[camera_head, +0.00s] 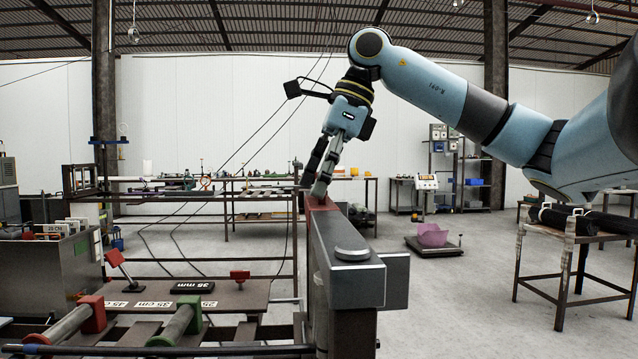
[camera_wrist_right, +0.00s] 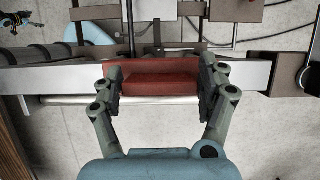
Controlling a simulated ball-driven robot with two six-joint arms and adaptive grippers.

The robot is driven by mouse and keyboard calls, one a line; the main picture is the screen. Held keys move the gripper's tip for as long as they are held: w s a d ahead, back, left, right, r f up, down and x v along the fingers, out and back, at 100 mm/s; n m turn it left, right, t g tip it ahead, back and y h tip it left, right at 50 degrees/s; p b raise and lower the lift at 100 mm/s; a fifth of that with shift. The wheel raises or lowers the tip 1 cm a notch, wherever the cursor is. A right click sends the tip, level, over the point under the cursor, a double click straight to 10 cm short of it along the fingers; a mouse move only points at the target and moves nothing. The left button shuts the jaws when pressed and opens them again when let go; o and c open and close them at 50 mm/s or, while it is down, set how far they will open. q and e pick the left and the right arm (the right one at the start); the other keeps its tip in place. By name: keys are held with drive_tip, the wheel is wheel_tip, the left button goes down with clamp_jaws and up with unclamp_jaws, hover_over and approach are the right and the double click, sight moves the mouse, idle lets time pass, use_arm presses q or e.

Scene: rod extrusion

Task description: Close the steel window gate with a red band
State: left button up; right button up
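The steel gate (camera_head: 345,275) is a long grey bar that runs from the foreground away from me, at the centre of the head view. Its red band (camera_head: 322,204) is at the far end of the visible bar. In the right wrist view the red band (camera_wrist_right: 150,78) crosses the upper middle, with bare steel (camera_wrist_right: 60,85) on both sides. My right gripper (camera_head: 316,188) points down at the band from above. Its fingers (camera_wrist_right: 162,85) are spread wide, one near each end of the band. Whether they touch it is unclear.
A bench with red (camera_head: 92,313) and green (camera_head: 188,322) rod holders and size plates stands at the left. Floor there is mostly clear.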

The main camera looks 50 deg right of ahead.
drive_tip(key=shift+o, duration=1)
drive_tip(key=shift+w+a, duration=0.1)
drive_tip(key=shift+w, duration=0.1)
drive_tip(key=shift+s, duration=0.1)
drive_tip(key=v, duration=0.7)
drive_tip(key=shift+r, duration=0.25)
drive_tip(key=shift+s+f, duration=0.1)
